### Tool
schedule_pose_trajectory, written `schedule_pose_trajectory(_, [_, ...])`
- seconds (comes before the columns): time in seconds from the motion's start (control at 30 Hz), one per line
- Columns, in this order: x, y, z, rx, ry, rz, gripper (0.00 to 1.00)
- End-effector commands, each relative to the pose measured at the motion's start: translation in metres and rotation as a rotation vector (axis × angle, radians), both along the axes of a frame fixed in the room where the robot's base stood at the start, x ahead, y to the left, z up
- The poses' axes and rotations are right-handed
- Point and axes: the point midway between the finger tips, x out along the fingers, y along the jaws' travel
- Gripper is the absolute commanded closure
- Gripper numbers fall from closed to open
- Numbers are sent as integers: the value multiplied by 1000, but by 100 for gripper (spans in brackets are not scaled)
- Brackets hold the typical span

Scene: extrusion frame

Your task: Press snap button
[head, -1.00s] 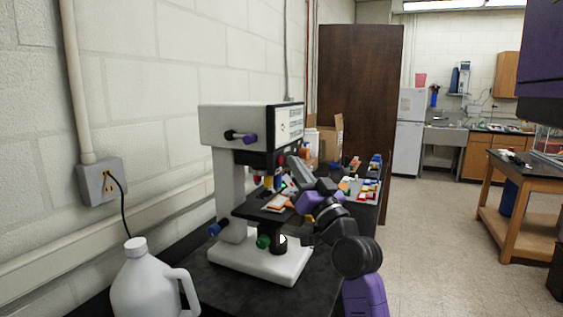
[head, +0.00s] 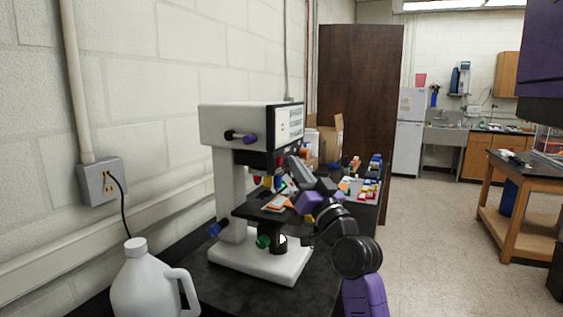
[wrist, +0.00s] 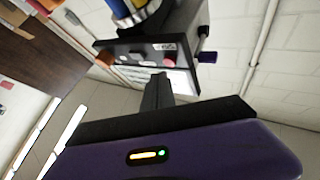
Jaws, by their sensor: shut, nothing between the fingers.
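The white microscope (head: 228,180) stands on the black bench. Its head has a lit screen (head: 290,122) with dark text and a black front strip below it. In the wrist view the strip (wrist: 150,47) shows a red round button (wrist: 169,58) beside a small white label, too small to read. A redder-orange part (wrist: 105,57) sits at the strip's left end. My gripper (wrist: 159,77) is shut and empty, its tips close to the red button in the picture; whether they touch it I cannot tell. In the head view my gripper is beside the stage, below the strip, and its tips are hard to make out.
The objectives (head: 268,181) and the stage with an orange-edged slide (head: 277,203) are close to my gripper. A white jug (head: 143,283) stands at the front left. Several coloured boxes (head: 366,187) and a cardboard box (head: 331,138) are behind. Open floor lies to the right.

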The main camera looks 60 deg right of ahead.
Motion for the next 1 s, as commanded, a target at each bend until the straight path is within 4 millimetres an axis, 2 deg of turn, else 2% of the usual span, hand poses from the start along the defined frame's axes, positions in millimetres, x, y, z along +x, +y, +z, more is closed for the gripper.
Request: schedule_pose_trajectory(1.0, [11,1,0,1,0,0,100])
